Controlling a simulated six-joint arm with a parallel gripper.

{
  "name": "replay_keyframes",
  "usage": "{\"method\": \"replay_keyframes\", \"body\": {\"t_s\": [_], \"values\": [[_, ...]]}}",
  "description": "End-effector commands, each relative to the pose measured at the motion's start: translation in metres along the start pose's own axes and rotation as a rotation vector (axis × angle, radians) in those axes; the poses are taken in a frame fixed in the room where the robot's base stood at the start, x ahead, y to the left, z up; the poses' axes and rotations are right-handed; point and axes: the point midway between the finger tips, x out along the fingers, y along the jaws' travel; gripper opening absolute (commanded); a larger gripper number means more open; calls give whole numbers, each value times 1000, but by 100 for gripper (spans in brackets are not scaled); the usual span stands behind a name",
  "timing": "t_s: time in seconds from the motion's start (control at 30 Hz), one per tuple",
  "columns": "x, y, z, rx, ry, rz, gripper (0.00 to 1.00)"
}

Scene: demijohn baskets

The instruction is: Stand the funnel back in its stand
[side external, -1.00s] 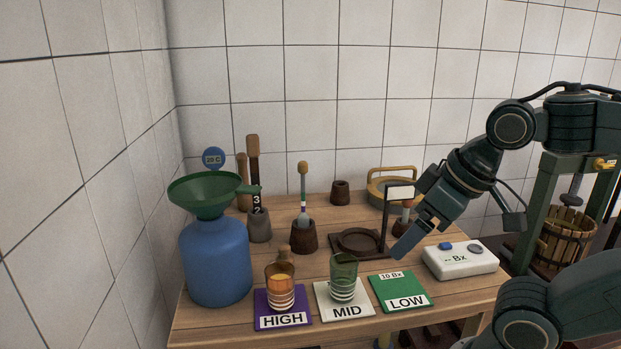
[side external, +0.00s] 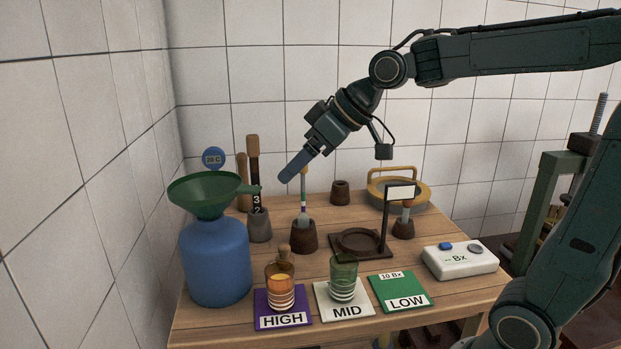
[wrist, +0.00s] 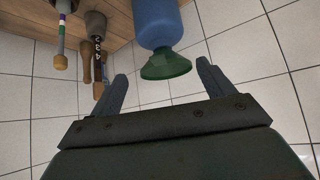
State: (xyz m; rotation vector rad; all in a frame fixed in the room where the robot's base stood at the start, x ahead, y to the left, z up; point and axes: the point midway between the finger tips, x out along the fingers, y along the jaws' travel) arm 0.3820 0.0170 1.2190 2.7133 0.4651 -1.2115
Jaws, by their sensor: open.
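The green funnel (side external: 203,190) sits mouth up in the top of the blue demijohn (side external: 216,262), with its handle pointing right. In the wrist view the funnel (wrist: 166,66) shows upside down beyond and between my fingertips. My gripper (side external: 290,176) is open and empty. It is in the air to the right of the funnel and above it, apart from it. A dark wooden stand (side external: 385,252) with a round recess, an upright post and a blank white plate is right of centre on the table; nothing rests in it.
Between funnel and stand are a dark holder (side external: 304,236) with a banded rod and a grey holder (side external: 259,226) with a numbered stick. In front are an amber bottle (side external: 280,275), a green glass (side external: 344,279) and a white meter (side external: 459,260). A yellow-handled pan (side external: 412,193) is behind.

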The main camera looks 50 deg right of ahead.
Motion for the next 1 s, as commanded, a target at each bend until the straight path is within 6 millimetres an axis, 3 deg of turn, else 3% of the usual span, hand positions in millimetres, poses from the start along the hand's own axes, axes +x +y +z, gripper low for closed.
{"method": "replay_keyframes", "body": {"t_s": [0.23,0.63,1.0], "values": [[17,15,-27,-36,49,-35,81],[27,15,-29,-39,52,-41,81],[77,12,-31,-40,50,-41,81]]}}
